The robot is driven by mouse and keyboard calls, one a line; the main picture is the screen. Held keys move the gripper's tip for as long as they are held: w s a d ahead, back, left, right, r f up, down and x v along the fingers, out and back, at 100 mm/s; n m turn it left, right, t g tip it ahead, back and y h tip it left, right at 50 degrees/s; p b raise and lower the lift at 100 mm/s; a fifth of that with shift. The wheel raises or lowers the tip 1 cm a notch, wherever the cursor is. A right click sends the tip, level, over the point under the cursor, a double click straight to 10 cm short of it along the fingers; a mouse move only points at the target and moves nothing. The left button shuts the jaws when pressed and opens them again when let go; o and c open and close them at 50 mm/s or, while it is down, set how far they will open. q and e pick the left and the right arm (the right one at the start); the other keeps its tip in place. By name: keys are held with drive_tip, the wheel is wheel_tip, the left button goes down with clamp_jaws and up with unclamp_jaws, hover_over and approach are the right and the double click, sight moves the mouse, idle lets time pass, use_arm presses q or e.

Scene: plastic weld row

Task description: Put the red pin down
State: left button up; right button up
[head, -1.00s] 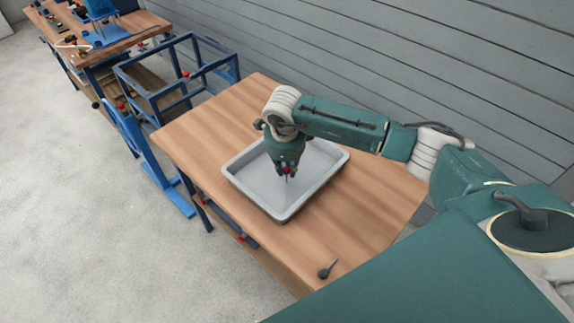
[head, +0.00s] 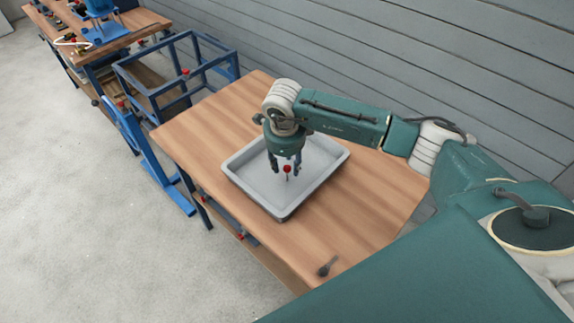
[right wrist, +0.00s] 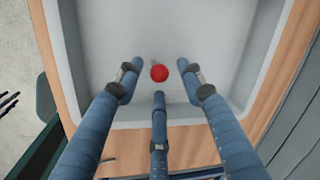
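The red pin (head: 287,169) has a round red head and a thin shank pointing down, and looks upright within the tray area. My right gripper (head: 285,167) is over the grey tray (head: 258,202), pointing down with its fingers spread around the pin. In the right wrist view the red head (right wrist: 159,73) sits between the open fingertips (right wrist: 156,82), with gaps and no finger touching it. The pin's lower end is too small to tell how it meets the tray. My left gripper is not in the head view; dark slender tips at the wrist view's left edge may be it.
The tray stands on a wooden table (head: 209,127). A small dark tool (head: 326,267) lies near the table's front corner. A blue frame (head: 190,72) stands beyond the far left end, and a second cluttered bench (head: 130,28) is behind it. The grey wall runs along the right.

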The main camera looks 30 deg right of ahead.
wheel_tip(320, 180, up, 11)
drive_tip(key=s+a+b, duration=0.1)
drive_tip(key=b, duration=0.2)
drive_tip(key=shift+s+f, duration=0.2)
drive_tip(key=shift+s, duration=0.15)
drive_tip(key=shift+a+f, duration=0.1)
